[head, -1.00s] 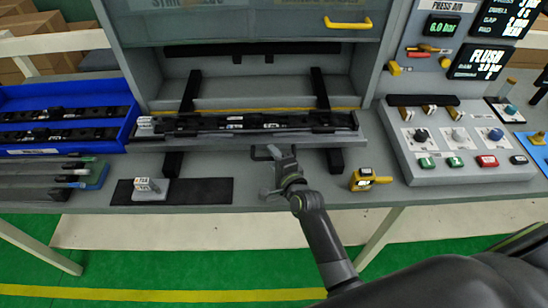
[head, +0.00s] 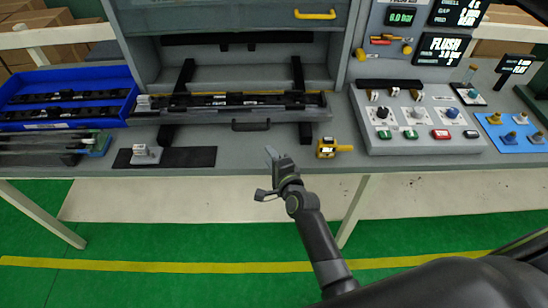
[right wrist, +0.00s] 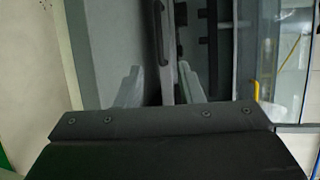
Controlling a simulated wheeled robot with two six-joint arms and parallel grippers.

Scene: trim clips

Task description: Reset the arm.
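My right gripper (head: 266,174) is in front of the bench's front edge, over the floor. Its two fingers are spread with nothing between them. In the right wrist view the fingers of this gripper (right wrist: 160,86) also stand apart and empty. The dark drawer handle (head: 250,125) on the front of the long grey tray (head: 290,116) is beyond the gripper, with a clear gap between them. The tray holds a dark trim strip (head: 225,100). My left gripper is not in view.
A yellow hand-held device (head: 328,148) stands near the bench edge, right of the gripper. A black mat (head: 190,157) with a small labelled block (head: 145,153) lies left. A blue bin (head: 70,82) and a button panel (head: 415,120) flank the tray. The green floor in front is clear.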

